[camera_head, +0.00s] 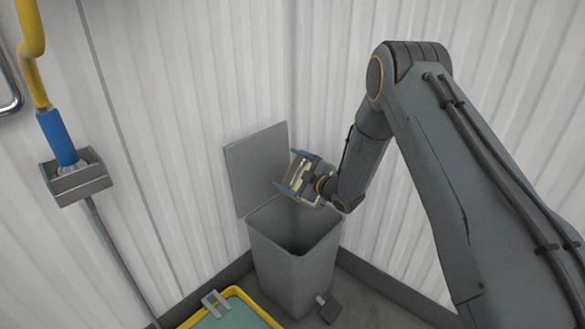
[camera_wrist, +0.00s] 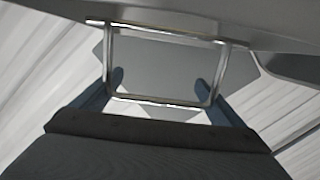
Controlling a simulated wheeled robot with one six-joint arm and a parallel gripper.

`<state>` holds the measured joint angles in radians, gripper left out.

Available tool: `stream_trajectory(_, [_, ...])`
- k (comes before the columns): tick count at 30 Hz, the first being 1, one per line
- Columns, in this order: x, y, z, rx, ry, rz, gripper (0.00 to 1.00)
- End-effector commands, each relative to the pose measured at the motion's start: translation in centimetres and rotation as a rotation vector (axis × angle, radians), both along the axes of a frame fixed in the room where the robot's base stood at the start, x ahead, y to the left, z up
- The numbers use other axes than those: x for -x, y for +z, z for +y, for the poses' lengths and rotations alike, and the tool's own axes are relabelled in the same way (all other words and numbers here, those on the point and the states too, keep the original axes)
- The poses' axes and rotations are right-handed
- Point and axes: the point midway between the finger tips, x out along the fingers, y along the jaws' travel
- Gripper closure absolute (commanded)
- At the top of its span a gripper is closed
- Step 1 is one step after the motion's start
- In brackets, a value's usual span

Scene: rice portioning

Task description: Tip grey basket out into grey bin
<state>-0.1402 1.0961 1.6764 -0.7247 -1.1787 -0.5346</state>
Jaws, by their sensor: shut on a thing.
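The grey bin (camera_head: 293,270) stands in the corner with its lid (camera_head: 255,165) swung up against the wall; its mouth is open. My gripper (camera_head: 297,176) is tilted above the back of the bin's mouth. Its blue fingers show in the wrist view (camera_wrist: 160,88) on both sides of a metal wire handle. The gripper is shut on this handle, which meets a grey surface, apparently the grey basket (camera_wrist: 150,12), at the top of that view. The basket's body is not clear in the head view, and its contents are hidden.
A yellow-rimmed tray (camera_head: 240,292) lies left of the bin's foot. A grey pedal (camera_head: 329,308) sticks out at the bin's base. A tool with a blue grip (camera_head: 58,138) stands at the left wall. Pale ribbed walls close in behind the bin.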

Motion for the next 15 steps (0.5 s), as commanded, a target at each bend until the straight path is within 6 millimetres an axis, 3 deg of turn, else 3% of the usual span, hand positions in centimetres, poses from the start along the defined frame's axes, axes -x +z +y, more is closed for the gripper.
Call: stream_trajectory(15, [2.4, -0.1, 2.0, 0.194, 0.0, -0.251, 0.64])
